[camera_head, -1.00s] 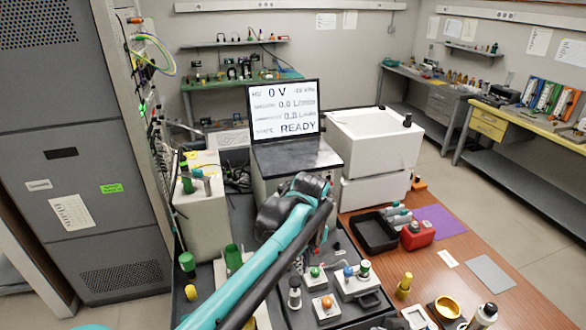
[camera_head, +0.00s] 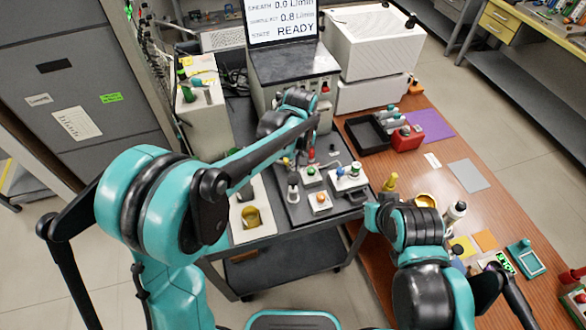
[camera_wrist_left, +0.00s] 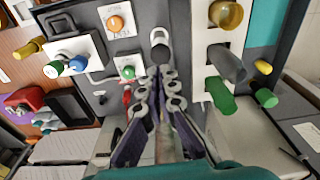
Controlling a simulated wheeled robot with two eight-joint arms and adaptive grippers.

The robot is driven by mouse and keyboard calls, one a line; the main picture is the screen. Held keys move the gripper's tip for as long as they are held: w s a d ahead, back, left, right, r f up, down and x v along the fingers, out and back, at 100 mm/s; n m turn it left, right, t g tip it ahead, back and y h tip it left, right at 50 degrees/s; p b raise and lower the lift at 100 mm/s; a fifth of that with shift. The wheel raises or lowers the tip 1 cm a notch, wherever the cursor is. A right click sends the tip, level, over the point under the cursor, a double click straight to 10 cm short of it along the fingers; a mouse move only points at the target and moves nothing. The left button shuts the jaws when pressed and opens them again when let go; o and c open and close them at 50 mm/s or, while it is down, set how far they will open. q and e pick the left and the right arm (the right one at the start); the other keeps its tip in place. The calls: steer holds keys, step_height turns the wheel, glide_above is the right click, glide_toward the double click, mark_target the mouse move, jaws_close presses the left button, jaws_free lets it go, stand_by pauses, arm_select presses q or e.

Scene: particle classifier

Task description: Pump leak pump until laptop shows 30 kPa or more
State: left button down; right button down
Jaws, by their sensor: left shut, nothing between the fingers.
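The laptop (camera_head: 283,24) stands at the back of the cart with its screen top cut off. Visible lines read 0.0 L/min, 0.8 L/min and READY; no kPa reading shows. My left gripper (camera_wrist_left: 166,72) is shut and empty above the cart top. Ahead of its tips in the left wrist view is a small grey, dark-topped cylinder (camera_wrist_left: 159,40), also in the head view (camera_head: 293,192). A small red-topped part (camera_wrist_left: 127,96) is beside the fingers. I cannot tell which part is the leak pump.
Boxes with a green knob (camera_head: 310,176), an orange knob (camera_head: 320,202) and a blue knob (camera_head: 338,172) crowd the cart. A black tray (camera_head: 368,135) and a red box (camera_head: 407,138) stand on the wooden table to the right. The floor at left is clear.

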mark_target(294, 181)
arm_select(q)
steer(key=shift+f, duration=0.2)
steer(key=shift+w+a+f+b, duration=0.1)
steer(key=shift+w+f+b, duration=0.1)
steer(key=shift+f+b, duration=1.3)
steer(key=shift+w+a+f+b, duration=0.15)
steer(key=shift+f+b, duration=0.8)
steer(key=shift+f, duration=0.95)
steer(key=shift+d, duration=0.1)
step_height(294, 181, down, 4)
steer(key=b, duration=0.3)
steer(key=shift+r, duration=0.25)
steer(key=s, duration=0.1)
steer(key=s+d+r, duration=0.1)
steer(key=s, duration=0.1)
steer(key=shift+d+p, duration=0.1)
steer(key=shift+p, duration=0.3)
steer(key=shift+w, duration=0.1)
